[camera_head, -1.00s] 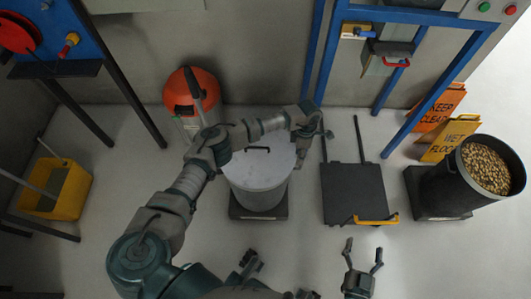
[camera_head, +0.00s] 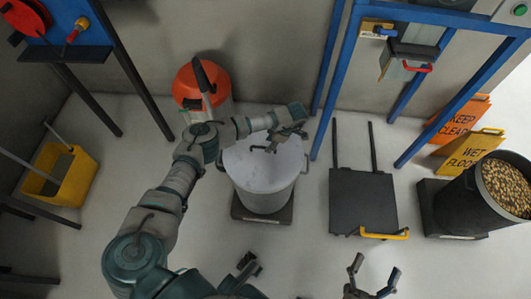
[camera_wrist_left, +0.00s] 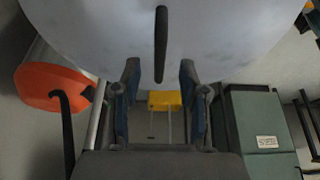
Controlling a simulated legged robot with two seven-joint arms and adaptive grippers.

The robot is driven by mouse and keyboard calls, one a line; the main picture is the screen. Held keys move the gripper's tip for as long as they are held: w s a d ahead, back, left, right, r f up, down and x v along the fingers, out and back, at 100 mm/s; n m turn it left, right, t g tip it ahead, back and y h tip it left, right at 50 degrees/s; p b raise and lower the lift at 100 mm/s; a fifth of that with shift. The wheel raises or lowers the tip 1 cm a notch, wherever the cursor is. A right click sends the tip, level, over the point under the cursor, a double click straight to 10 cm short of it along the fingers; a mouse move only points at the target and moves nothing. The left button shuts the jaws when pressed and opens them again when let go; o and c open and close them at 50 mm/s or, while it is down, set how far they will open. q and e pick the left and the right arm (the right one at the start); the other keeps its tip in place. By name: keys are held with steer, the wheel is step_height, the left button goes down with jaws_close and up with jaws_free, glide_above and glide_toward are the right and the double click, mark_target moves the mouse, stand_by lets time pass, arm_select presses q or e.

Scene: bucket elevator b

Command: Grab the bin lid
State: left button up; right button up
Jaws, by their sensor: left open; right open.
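The bin (camera_head: 262,190) is a grey drum standing upright on a dark base, with its round pale lid (camera_head: 240,157) on top. The lid has a dark bar handle, which also shows in the left wrist view (camera_wrist_left: 161,42). My left gripper (camera_head: 276,146) is open at the lid's far right part, close to the handle. In the left wrist view, the handle's near end appears between the open fingertips (camera_wrist_left: 159,75); I cannot tell the depth gap. My right gripper (camera_head: 373,274) is open and empty above the floor at the bottom.
An orange-topped container (camera_head: 190,85) stands behind the bin at the left. A black flat platform (camera_head: 363,200) with a yellow handle lies to the right. A black bucket of pellets (camera_head: 470,195) and yellow and orange signs (camera_head: 468,150) are further right. A blue frame (camera_head: 327,80) rises behind.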

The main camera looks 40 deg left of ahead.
mark_target(264, 147)
arm_select(q)
steer(key=x, duration=0.2)
steer(key=a+b+x, duration=0.1)
steer(key=x, duration=0.2)
steer(key=shift+s+r, duration=0.2)
steer(key=shift+a+f, duration=0.2)
steer(key=shift+f, duration=0.15)
steer(key=shift+d+r, duration=0.2)
steer(key=shift+d, duration=0.15)
steer(key=c, duration=0.4)
jaws_close()
arm_select(e)
steer(key=shift+s+r+m+t, duration=0.3)
steer(key=shift+s+r+t, duration=0.7)
steer(key=shift+t, duration=0.2)
steer(key=shift+a, duration=0.1)
